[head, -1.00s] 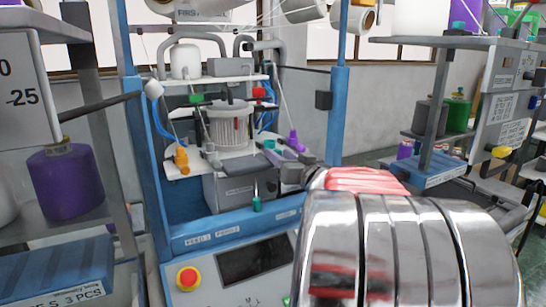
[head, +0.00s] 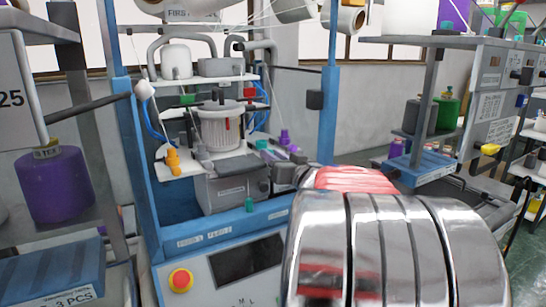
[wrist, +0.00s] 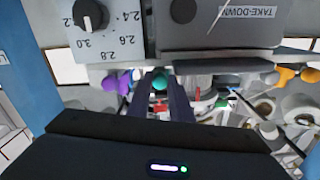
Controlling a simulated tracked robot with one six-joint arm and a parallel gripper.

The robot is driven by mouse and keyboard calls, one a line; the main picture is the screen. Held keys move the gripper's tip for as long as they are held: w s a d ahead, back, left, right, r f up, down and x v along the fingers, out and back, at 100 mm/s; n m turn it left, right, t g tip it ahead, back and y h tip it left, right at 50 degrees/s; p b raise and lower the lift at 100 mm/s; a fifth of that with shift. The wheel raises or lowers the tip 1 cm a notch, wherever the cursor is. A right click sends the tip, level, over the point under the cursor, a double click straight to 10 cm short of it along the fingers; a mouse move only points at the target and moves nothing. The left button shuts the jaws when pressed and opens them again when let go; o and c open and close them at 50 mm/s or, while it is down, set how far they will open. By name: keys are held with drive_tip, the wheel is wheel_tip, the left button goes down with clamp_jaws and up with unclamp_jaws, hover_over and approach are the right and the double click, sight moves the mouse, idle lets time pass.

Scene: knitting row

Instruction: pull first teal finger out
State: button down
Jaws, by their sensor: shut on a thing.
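In the wrist view, a teal piece (wrist: 160,82) sits between the two dark fingertips of my gripper (wrist: 160,88). The fingers are closed on it, and they hide its sides and most of its length. In the head view, my gripper's dark end shows beside the machine's grey take-down box (head: 230,190), partly hidden by my own arm.
The knitting machine's blue frame (head: 130,170) and posts stand close around the work area. A red stop button (head: 181,281) is on the front panel. Shelves with yarn flank both sides.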

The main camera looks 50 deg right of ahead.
drive_tip(key=v, duration=0.3)
drive_tip(key=shift+f, duration=0.1)
idle(0.3)
drive_tip(key=c, duration=1.6)
unclamp_jaws()
drive_tip(key=shift+s, duration=0.1)
drive_tip(key=v, duration=1.4)
drive_tip(key=shift+d, duration=0.1)
